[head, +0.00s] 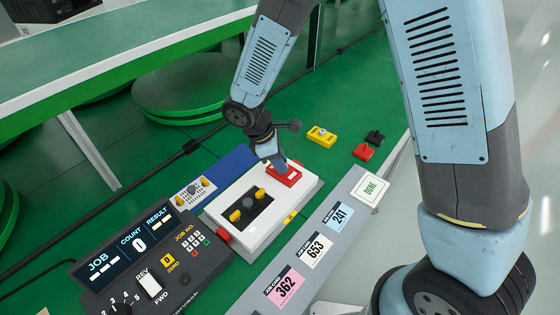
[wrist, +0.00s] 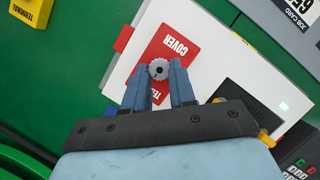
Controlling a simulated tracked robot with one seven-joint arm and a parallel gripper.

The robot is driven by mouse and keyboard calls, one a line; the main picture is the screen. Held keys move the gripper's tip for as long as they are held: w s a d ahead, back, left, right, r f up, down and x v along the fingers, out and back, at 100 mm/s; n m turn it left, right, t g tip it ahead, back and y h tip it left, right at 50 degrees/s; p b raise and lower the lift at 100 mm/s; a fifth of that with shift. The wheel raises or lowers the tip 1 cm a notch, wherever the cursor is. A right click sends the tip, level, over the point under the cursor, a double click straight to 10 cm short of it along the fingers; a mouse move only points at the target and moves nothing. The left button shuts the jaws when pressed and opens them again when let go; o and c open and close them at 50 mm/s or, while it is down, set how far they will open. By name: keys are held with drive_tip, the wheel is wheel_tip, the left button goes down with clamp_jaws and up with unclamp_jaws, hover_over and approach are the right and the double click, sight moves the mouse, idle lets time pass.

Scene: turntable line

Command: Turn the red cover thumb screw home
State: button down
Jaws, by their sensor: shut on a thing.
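The red cover (head: 290,178) lies on the far end of the white box (head: 228,205). In the wrist view the red cover (wrist: 172,44) reads "COVER", and a grey knurled thumb screw (wrist: 158,69) stands on it. My gripper (wrist: 160,80) is shut on the thumb screw, with one blue finger on each side of it. In the head view my gripper (head: 276,163) points down onto the cover, and it hides the screw there. The lower part of the cover is partly hidden by the fingers in the wrist view.
A dark control panel (head: 140,262) stands left of the box. A grey strip with job cards (head: 316,250) and a "DONE" plate (head: 370,188) runs along the right. A yellow terminal piece (head: 321,137) and a red block (head: 364,152) lie beyond on the green table.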

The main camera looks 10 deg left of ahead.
drive_tip(key=m, duration=0.2)
drive_tip(key=m+g, duration=0.1)
drive_tip(key=m, duration=0.1)
drive_tip(key=m+g, duration=0.1)
drive_tip(key=m, duration=0.1)
drive_tip(key=shift+w, duration=0.35)
drive_tip(key=m+g, duration=0.1)
drive_tip(key=m, duration=0.1)
drive_tip(key=m+g+y, duration=0.1)
drive_tip(key=m, duration=0.2)
drive_tip(key=shift+w+d, duration=0.15)
drive_tip(key=shift+m, duration=0.4)
drive_tip(key=c, duration=0.9)
unclamp_jaws()
drive_tip(key=v, duration=1.3)
drive_tip(key=shift+w+r, duration=0.3)
drive_tip(key=shift+r, duration=0.05)
drive_tip(key=shift+d, duration=0.1)
